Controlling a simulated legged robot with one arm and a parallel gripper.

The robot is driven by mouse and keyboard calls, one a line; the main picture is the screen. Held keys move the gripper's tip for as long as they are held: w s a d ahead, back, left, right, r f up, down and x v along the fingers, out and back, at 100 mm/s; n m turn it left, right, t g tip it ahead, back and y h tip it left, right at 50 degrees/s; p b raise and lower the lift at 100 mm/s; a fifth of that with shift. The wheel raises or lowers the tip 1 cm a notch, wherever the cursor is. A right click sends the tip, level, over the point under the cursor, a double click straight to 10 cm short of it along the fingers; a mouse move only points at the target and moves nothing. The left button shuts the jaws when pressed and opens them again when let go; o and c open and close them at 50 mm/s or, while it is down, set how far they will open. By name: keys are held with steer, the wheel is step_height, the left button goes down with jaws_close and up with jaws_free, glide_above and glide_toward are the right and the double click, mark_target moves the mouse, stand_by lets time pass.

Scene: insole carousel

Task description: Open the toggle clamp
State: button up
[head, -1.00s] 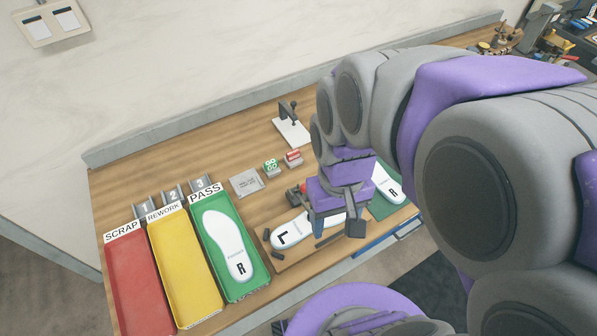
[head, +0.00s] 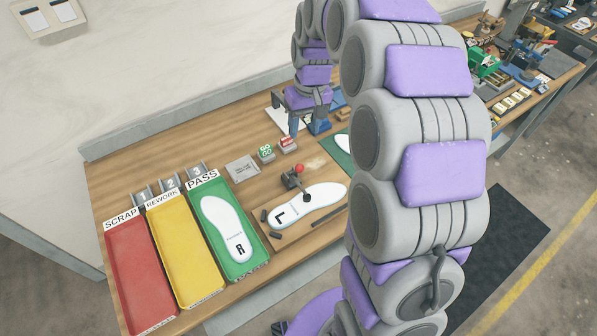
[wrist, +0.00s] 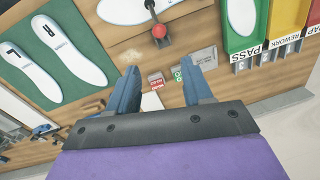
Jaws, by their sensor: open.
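The toggle clamp (head: 291,180) stands at the back edge of a white insole marked L (head: 318,200). Its red knob (head: 299,168) is raised above the dark base, and a dark arm reaches over the insole. Whether its pad presses on the insole is not clear. In the wrist view the red knob (wrist: 159,31) shows near the top middle, beyond the fingertips. My gripper (head: 306,122) is open and empty, behind the clamp near the back of the bench, apart from it. Its two blue fingers (wrist: 166,68) are spread in the wrist view.
GO and red blocks (head: 287,145) lie between gripper and clamp. A grey plate (head: 242,169) lies left of them. Red, yellow and green (head: 238,268) trays fill the left of the bench. A green mat (wrist: 50,55) with insoles shows in the wrist view.

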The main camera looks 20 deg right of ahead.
mark_target(298, 169)
steer(key=f+b, duration=0.1)
steer(key=f, duration=0.4)
steer(key=a+f+b, duration=0.1)
steer(key=f, duration=0.5)
steer(key=f+b, duration=0.1)
steer(key=f, duration=0.5)
steer(key=shift+s+a, duration=0.1)
steer(key=shift+a, duration=0.2)
jaws_close()
